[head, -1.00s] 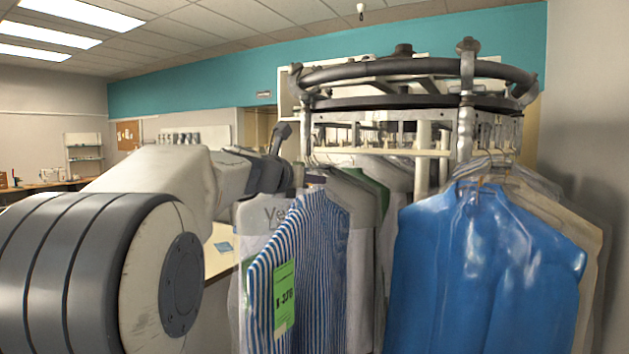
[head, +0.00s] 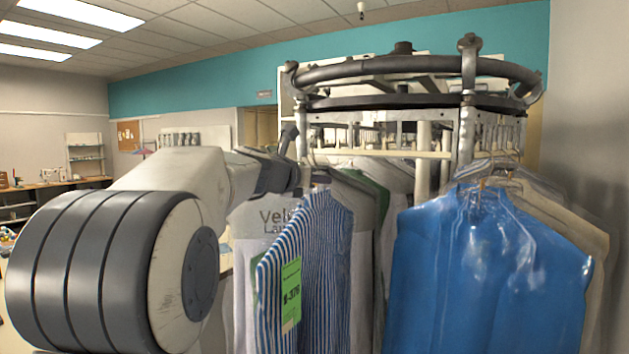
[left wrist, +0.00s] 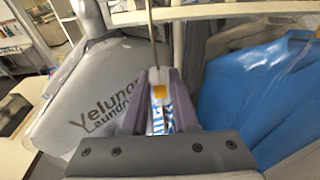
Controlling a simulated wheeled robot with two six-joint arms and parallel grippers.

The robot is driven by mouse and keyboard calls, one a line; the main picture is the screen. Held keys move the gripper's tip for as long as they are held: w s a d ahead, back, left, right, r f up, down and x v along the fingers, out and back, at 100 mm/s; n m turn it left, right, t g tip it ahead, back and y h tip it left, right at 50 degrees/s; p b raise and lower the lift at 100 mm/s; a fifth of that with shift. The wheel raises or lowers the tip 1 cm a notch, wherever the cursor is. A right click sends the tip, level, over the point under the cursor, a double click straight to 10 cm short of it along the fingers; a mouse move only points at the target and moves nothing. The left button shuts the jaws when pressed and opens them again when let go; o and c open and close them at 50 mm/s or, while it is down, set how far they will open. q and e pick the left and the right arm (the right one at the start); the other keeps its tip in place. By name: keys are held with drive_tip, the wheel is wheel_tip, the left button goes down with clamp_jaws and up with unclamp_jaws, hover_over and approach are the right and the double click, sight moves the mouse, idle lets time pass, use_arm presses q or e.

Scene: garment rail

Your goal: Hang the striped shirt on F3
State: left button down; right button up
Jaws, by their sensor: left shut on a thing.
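The blue-and-white striped shirt (head: 322,250) hangs upright at the left front of the garment rail (head: 420,74), with a green tag (head: 291,293) on its side. My left gripper (head: 303,180) is at the top of this shirt, just below the rail's pale bar. In the left wrist view my left gripper (left wrist: 160,92) is shut on the hanger (left wrist: 152,35), with a bit of striped cloth between the fingers. I cannot tell whether the hook rests on the rail. My right gripper is not in view.
A blue shirt in clear plastic (head: 480,270) hangs at the right of the rail. A grey garment cover with lettering (head: 262,225) hangs right behind the striped shirt, with more garments close by. A workbench (head: 50,185) stands far left.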

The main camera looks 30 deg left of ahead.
use_arm(q)
drive_tip(key=shift+w+r, duration=0.1)
drive_tip(key=shift+w, duration=0.15)
idle(0.3)
drive_tip(key=shift+w+p, duration=0.3)
drive_tip(key=shift+w+d+p, duration=0.1)
drive_tip(key=shift+w+p, duration=0.75)
drive_tip(key=shift+w, duration=1.25)
drive_tip(key=shift+f+b, duration=0.5)
drive_tip(key=shift+f+b, duration=0.7)
drive_tip(key=shift+f, duration=0.1)
drive_tip(key=c, duration=0.6)
unclamp_jaws()
